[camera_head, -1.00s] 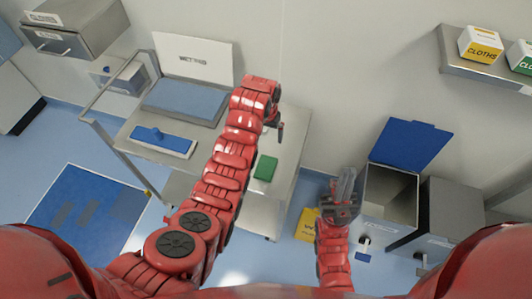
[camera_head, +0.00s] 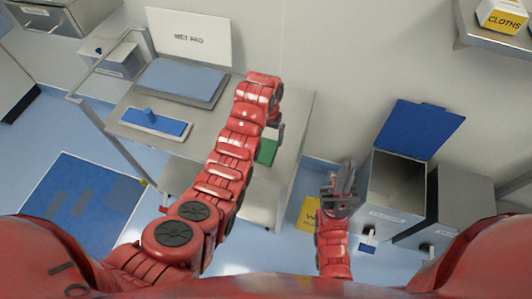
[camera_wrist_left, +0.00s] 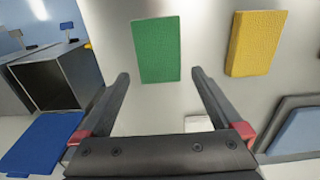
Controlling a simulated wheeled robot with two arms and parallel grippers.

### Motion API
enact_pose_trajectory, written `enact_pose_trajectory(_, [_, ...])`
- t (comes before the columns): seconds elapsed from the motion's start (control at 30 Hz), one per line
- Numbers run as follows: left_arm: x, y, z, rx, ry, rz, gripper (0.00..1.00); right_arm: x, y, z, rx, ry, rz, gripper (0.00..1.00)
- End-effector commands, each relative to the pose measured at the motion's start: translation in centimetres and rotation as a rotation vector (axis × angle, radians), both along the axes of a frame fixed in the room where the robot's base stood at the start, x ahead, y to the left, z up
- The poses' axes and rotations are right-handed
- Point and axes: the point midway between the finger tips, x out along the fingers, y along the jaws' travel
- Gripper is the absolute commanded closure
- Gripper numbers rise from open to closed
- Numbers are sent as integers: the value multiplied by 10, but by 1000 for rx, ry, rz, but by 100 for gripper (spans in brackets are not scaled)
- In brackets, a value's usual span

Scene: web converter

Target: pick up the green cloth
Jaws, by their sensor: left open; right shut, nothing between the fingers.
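The green cloth (camera_head: 267,151) lies flat on the metal cart top, partly hidden behind my left gripper and arm in the head view. In the left wrist view the green cloth (camera_wrist_left: 158,48) shows whole, ahead of and between the fingertips. My left gripper (camera_wrist_left: 160,76) is open and empty, with its fingers pointing toward the cloth. In the head view my left gripper (camera_head: 277,132) is at the cloth's upper edge; I cannot tell its height above the cart. My right gripper (camera_head: 342,172) is shut and empty, beside the open bin.
A yellow cloth (camera_wrist_left: 257,43) lies beside the green one. The cart (camera_head: 291,140) also holds a blue mop pad (camera_head: 152,122) and a blue-topped tray (camera_head: 182,80). An open bin (camera_head: 393,205) with a blue lid (camera_head: 420,130) stands right of the cart.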

Motion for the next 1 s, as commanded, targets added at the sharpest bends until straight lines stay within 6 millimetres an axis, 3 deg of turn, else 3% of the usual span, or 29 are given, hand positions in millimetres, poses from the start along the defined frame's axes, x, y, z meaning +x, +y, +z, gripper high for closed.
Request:
enact_pose_trajectory(0.17, [-2, 0, -8, 1, 3, -1, 0, 0, 0, 14, 0, 1, 0, 100])
enact_pose_trajectory(0.33, [-5, 0, -28, 2, 7, -1, 0, 0, 0, 30, 0, 1, 0, 100])
enact_pose_trajectory(0.6, [-2, -1, -49, -1, -3, -2, 0, 0, 0, 33, 0, 1, 0, 100])
enact_pose_trajectory(0.9, [-3, 0, -53, 0, -1, -2, 0, 0, 0, 33, 0, 1, 0, 100])
enact_pose_trajectory(1.0, [-3, 0, -53, -1, -2, -1, 14, 0, 0, 33, 0, 1, 0, 100])
